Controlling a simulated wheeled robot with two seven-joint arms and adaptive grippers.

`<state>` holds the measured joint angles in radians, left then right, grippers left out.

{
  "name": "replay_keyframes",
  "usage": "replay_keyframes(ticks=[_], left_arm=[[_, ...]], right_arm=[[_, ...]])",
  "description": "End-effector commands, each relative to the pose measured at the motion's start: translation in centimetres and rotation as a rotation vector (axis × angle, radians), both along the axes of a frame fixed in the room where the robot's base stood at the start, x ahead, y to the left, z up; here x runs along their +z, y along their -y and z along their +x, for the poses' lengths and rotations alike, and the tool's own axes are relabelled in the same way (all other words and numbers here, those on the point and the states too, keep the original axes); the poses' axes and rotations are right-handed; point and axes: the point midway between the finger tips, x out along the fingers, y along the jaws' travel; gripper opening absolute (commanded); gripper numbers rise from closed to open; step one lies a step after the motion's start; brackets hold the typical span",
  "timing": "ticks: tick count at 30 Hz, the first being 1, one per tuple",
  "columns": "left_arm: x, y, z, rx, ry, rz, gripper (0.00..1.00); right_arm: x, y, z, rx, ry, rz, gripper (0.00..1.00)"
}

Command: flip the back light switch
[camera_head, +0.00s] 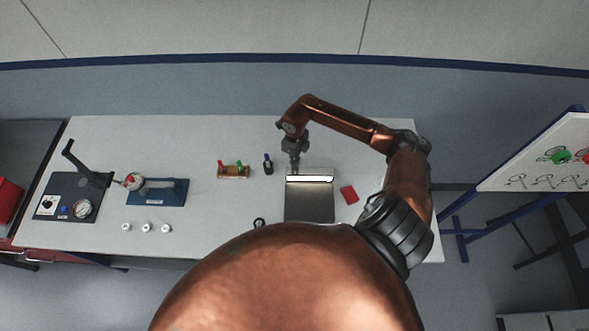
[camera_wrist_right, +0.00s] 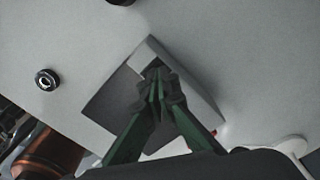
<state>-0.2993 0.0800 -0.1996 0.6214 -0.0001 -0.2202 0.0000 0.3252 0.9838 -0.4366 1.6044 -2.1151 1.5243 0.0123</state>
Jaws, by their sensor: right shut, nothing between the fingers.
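A dark flat panel (camera_head: 309,205) with a glowing white bar (camera_head: 310,179) along its back edge lies on the table in the head view. In the right wrist view it seems to be the grey-edged box with a dark face (camera_wrist_right: 112,98). My right gripper (camera_head: 294,170) points down at the back left of the glowing bar. Its green fingers (camera_wrist_right: 157,85) are shut and empty, over the box in the wrist view. I cannot tell whether they touch it. No switch is clearly seen; the fingers may hide it. My left gripper is not in view.
A red block (camera_head: 349,194) lies right of the panel. A dark bottle (camera_head: 268,164) and a wooden rack (camera_head: 233,171) stand to the left. A blue fixture (camera_head: 157,196) and a gauge panel (camera_head: 66,207) are farther left. The table between rack and front edge is mostly clear.

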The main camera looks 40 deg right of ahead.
Motion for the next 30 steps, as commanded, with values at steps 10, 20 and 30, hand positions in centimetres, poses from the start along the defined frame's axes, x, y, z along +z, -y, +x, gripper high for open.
replay_keyframes(ticks=[10,20,30], left_arm=[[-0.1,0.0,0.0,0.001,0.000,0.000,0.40],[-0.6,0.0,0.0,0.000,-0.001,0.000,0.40],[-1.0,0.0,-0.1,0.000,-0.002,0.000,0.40]], right_arm=[[-0.2,0.0,0.0,0.000,0.000,0.000,0.00],[-0.7,0.0,0.0,0.000,0.000,0.000,0.00],[-1.1,0.0,0.0,0.000,0.000,0.000,0.00]])
